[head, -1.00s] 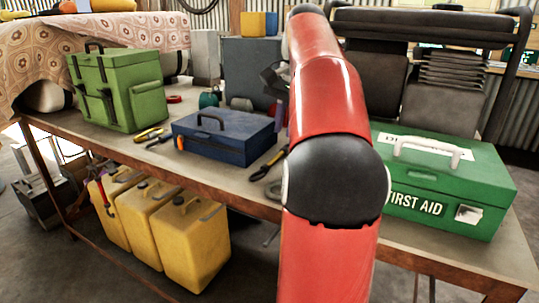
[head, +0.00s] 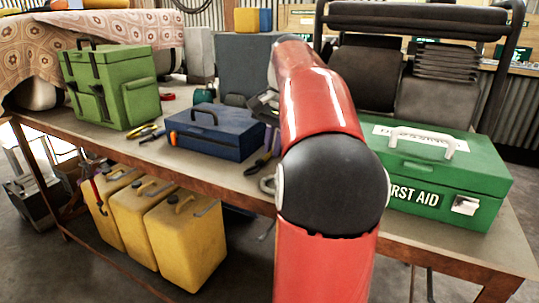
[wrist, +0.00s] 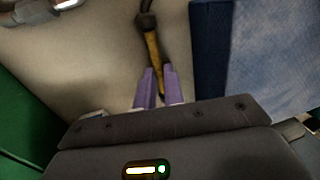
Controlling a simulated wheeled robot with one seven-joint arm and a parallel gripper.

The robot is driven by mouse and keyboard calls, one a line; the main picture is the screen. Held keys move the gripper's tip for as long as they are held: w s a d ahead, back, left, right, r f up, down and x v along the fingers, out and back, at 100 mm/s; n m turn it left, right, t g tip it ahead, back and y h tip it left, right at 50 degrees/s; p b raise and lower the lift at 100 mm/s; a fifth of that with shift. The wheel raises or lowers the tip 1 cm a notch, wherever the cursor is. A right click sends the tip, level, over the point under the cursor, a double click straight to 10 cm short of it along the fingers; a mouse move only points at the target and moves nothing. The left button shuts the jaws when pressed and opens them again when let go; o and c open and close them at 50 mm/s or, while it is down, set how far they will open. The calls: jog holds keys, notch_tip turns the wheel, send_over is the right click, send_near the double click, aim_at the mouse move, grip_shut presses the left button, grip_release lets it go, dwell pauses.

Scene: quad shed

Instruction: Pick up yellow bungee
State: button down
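The yellow bungee (wrist: 152,48), yellow with a dark end, lies on the bench top in the wrist view. Its lower part runs between the two purple fingertips of my gripper (wrist: 159,86). The fingers stand apart with a gap on either side of the bungee, and the gripper is open. In the head view my gripper (head: 270,139) is low over the bench, right beside the blue toolbox. The bungee (head: 259,167) shows just below the fingers, partly hidden by my red arm.
The blue toolbox (head: 212,135) is close on one side, and the green first aid box (head: 445,170) is on the other. A metal shackle (head: 267,185) lies near the bench (head: 225,175) front edge. A green bag (head: 112,88) and pliers (head: 150,135) are farther left.

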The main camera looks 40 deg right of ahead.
notch_tip(320, 180, up, 10)
jog(key=p, duration=0.1)
dwell(0.6)
dwell(0.5)
